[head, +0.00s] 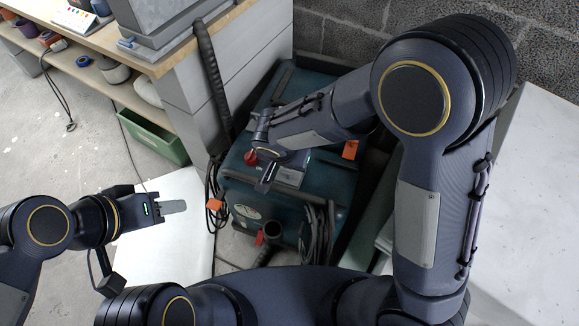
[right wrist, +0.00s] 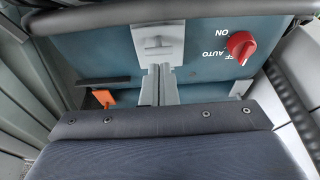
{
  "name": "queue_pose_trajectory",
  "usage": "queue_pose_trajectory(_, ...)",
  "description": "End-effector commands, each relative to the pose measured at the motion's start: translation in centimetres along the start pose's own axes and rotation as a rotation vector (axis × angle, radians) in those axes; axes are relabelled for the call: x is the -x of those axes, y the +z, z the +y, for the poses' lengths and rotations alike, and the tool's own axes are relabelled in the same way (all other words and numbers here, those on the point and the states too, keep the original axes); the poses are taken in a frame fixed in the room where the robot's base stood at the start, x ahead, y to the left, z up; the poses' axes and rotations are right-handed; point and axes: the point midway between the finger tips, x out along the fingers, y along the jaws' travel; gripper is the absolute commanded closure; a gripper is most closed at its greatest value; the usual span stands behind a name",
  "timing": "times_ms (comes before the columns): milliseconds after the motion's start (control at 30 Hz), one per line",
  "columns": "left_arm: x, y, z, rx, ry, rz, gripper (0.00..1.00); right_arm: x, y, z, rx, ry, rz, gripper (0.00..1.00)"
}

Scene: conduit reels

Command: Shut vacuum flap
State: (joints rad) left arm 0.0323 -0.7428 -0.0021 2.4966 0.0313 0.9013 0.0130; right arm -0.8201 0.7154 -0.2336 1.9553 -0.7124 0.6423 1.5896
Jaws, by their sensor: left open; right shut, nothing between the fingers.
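The vacuum (head: 245,190) is a teal box-shaped machine on the floor near the middle of the head view. A small silver plate (head: 291,177) on its top looks like the flap; I cannot tell how far it is open. In the right wrist view this plate (right wrist: 158,45) carries a raised T-shaped piece. My right gripper (head: 265,184) is shut and empty over the top of the vacuum, beside the plate. Its fingers (right wrist: 158,82) point at the plate's lower edge; contact is unclear. My left gripper (head: 174,207) is open and empty, left of the vacuum.
A red knob (right wrist: 241,46) marked ON and AUTO sits beside the plate. Orange clips (head: 350,149) and a black hose (head: 208,75) are on or near the vacuum. A workbench (head: 150,62) stands at the left, a block wall (head: 340,38) behind.

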Motion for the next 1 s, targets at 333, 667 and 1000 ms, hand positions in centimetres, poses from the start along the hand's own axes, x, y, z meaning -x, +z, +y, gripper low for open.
queue_pose_trajectory(333,-2.4,1.2,-1.1,0.0,0.0,0.0,0.58,-0.6,1.5,0.0,0.0,0.0,-0.003,1.0)
queue_pose_trajectory(667,-2.3,1.1,-1.1,0.0,0.0,0.0,0.58,-0.6,1.4,0.0,0.0,0.0,-0.003,1.0)
queue_pose_trajectory(1000,-2.1,1.1,-1.0,0.0,0.0,0.0,0.58,-0.5,0.2,0.0,-0.002,0.0,-0.003,1.0)
